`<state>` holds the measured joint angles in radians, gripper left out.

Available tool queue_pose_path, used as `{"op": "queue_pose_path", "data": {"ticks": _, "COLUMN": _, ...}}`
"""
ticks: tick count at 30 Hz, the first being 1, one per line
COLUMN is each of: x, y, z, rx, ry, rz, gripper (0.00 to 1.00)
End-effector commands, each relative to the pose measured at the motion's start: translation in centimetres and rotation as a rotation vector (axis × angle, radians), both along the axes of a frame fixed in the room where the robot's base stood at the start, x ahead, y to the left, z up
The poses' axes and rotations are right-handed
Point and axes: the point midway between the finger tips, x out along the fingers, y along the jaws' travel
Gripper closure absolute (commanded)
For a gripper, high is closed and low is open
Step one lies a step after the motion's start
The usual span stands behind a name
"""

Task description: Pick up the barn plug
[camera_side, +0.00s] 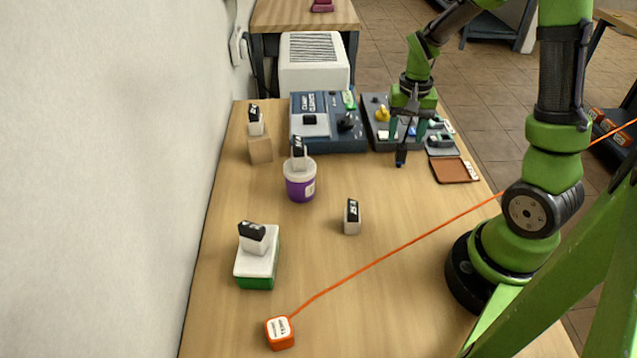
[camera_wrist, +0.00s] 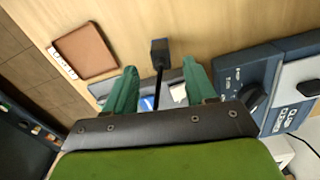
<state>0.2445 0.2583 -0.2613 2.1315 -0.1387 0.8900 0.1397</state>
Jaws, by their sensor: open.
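An orange plug-like block (camera_side: 280,333) with a white label sits near the front of the table, and a thin orange cord runs from it up to the right. Its label is too small to read, so I cannot tell whether it is the barn plug. My gripper (camera_side: 402,150) is high over the table's far right part, well away from the block. In the wrist view my gripper (camera_wrist: 160,88) has its two green fingers apart. A small dark block on a thin dark stem (camera_wrist: 160,52) shows between them; I cannot tell what it belongs to. The orange block is not in the wrist view.
Black-topped white blocks stand on a green-and-white box (camera_side: 257,270), a purple tub (camera_side: 300,187), a cardboard block (camera_side: 260,150) and the bare table (camera_side: 352,217). The front middle is fairly clear.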

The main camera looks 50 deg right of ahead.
Motion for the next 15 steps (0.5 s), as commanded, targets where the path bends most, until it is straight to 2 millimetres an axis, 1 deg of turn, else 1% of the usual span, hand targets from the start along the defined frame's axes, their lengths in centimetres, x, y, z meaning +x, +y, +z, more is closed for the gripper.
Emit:
{"op": "queue_pose_path", "data": {"ticks": 1, "x": 0.0, "y": 0.0, "z": -0.6, "rx": 0.0, "ry": 0.001, "rz": 0.0, "gripper": 0.45}}
{"op": "queue_pose_path", "data": {"ticks": 7, "x": -0.1, "y": 0.1, "z": -1.9, "rx": 0.001, "ry": 0.002, "rz": -0.001, "gripper": 0.45}}
{"op": "queue_pose_path", "data": {"ticks": 12, "x": -0.1, "y": 0.3, "z": -4.5, "rx": 0.002, "ry": 0.004, "rz": -0.001, "gripper": 0.45}}
{"op": "queue_pose_path", "data": {"ticks": 15, "x": 0.0, "y": 0.2, "z": -5.7, "rx": 0.0, "ry": 0.001, "rz": -0.001, "gripper": 0.45}}
